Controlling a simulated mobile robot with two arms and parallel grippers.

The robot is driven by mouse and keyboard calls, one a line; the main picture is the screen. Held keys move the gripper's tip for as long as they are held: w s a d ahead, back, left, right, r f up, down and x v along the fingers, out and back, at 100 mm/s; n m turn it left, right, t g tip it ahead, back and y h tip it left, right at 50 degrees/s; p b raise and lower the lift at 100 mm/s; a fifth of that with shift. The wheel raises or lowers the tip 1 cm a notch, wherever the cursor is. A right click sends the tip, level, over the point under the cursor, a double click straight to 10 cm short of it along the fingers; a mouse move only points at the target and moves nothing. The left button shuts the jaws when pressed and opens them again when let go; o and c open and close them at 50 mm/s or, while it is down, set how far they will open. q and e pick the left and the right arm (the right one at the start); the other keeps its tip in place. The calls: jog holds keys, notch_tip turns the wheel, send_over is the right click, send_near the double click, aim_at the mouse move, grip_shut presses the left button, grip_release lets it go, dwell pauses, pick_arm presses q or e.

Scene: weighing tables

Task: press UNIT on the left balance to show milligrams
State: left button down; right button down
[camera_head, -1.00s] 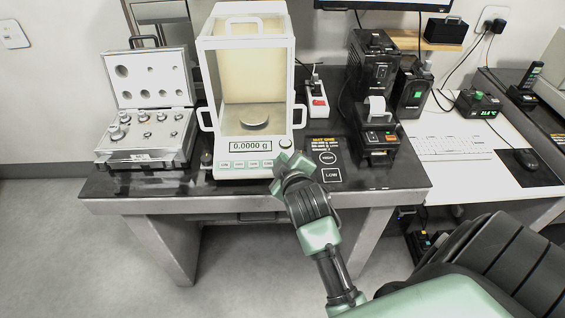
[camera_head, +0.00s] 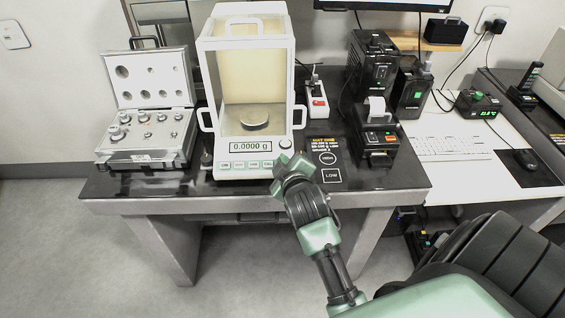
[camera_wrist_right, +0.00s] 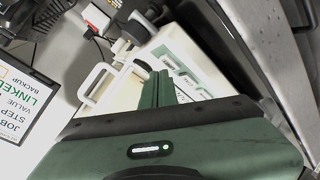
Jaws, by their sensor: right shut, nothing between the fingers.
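The left balance (camera_head: 246,45) is a white case with glass panes and a round pan inside. Its display (camera_head: 250,146) reads 0.0000 g. A row of small buttons (camera_head: 246,164) runs below the display; their labels are too small to read surely. My right gripper (camera_head: 284,168) is shut and empty, with its tips at the right end of the front panel, by the button row. I cannot tell if they touch it. In the right wrist view the closed fingers (camera_wrist_right: 158,92) lie over the white panel, beside labelled keys (camera_wrist_right: 186,76). My left gripper is out of view.
An open case of weights (camera_head: 148,158) stands left of the balance. A black mat with HIGH and LOW fields (camera_head: 331,175) and a small printer (camera_head: 377,140) are on the right. A red-switched power strip (camera_head: 318,100) lies behind. The table's front edge is close below.

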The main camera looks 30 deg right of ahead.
jog(key=shift+w+d+f, duration=0.1)
jog(key=shift+f, duration=0.35)
dwell(0.6)
dwell(0.4)
jog(key=shift+s+a+r+p, duration=0.1)
jog(key=shift+s+r+p, duration=0.05)
jog(key=shift+r+p, duration=0.35)
jog(key=shift+s+a+r+p, duration=0.1)
jog(key=shift+r+p, duration=0.15)
jog(key=shift+p, duration=0.35)
jog(key=r+p, duration=0.1)
jog(key=s+r+p, duration=0.1)
jog(key=r+p, duration=0.1)
jog(key=a+r+p, duration=0.1)
jog(key=p, duration=0.1)
jog(key=shift+s+r, duration=0.25)
jog(key=shift+r, duration=0.1)
